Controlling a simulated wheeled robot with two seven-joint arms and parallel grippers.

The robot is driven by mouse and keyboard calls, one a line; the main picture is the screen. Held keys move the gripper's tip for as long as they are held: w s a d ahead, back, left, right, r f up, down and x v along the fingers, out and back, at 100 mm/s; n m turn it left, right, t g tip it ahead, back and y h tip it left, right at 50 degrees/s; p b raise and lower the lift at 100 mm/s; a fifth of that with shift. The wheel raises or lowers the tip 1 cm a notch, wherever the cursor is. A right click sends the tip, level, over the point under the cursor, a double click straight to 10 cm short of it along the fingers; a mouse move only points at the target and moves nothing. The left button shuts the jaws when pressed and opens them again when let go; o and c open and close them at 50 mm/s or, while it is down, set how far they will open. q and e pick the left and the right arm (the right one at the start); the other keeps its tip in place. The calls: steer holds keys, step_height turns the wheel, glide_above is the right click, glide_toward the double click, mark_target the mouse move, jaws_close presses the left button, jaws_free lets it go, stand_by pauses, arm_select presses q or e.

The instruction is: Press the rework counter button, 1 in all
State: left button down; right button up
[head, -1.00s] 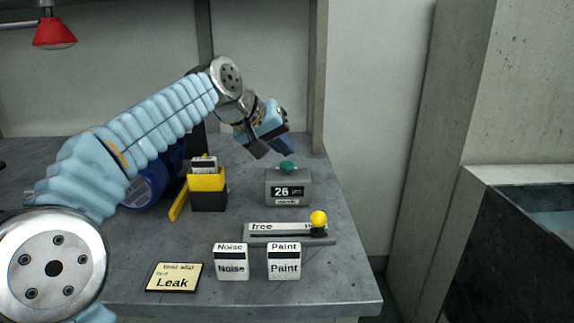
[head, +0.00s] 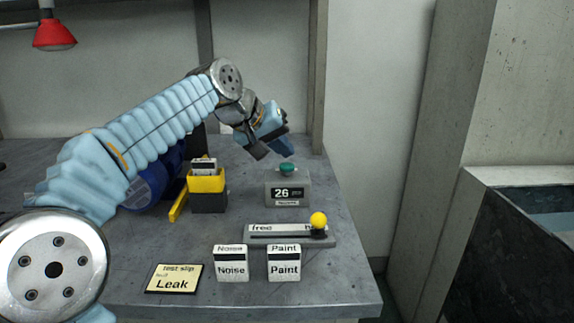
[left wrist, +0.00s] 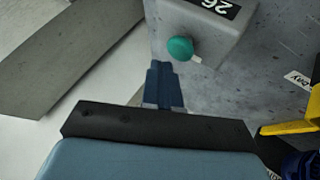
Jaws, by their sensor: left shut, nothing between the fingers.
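The grey counter box (head: 288,188) stands on the bench and its display reads 26. A green button (head: 287,169) sits on its top. My left gripper (head: 287,152) is shut and empty, just above and behind the button in the head view. In the left wrist view the shut fingers (left wrist: 163,85) point toward the green button (left wrist: 180,48), with a small gap seen between them. The counter box (left wrist: 205,25) is partly cut off at the top there. My right gripper is not in view.
A slider panel (head: 262,240) with a yellow knob (head: 318,219) lies in front of the counter. Noise (head: 232,268) and Paint (head: 284,268) blocks and a Leak slip (head: 174,279) are near the front edge. A yellow-black holder (head: 208,200) stands left.

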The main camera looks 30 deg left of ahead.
mark_target(283, 166)
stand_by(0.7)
arm_select(q)
steer(key=shift+f+b, duration=0.3)
steer(key=shift+f, duration=0.15)
steer(key=shift+f+b, duration=0.5)
steer(key=shift+f, duration=0.15)
stand_by(0.5)
steer(key=shift+r, duration=0.1)
steer(key=shift+r+p, duration=1)
steer(key=shift+p, duration=0.05)
step_height(283, 166, up, 3)
steer(key=p, duration=0.3)
steer(key=shift+r+p, duration=0.4)
steer(key=shift+r, duration=0.6)
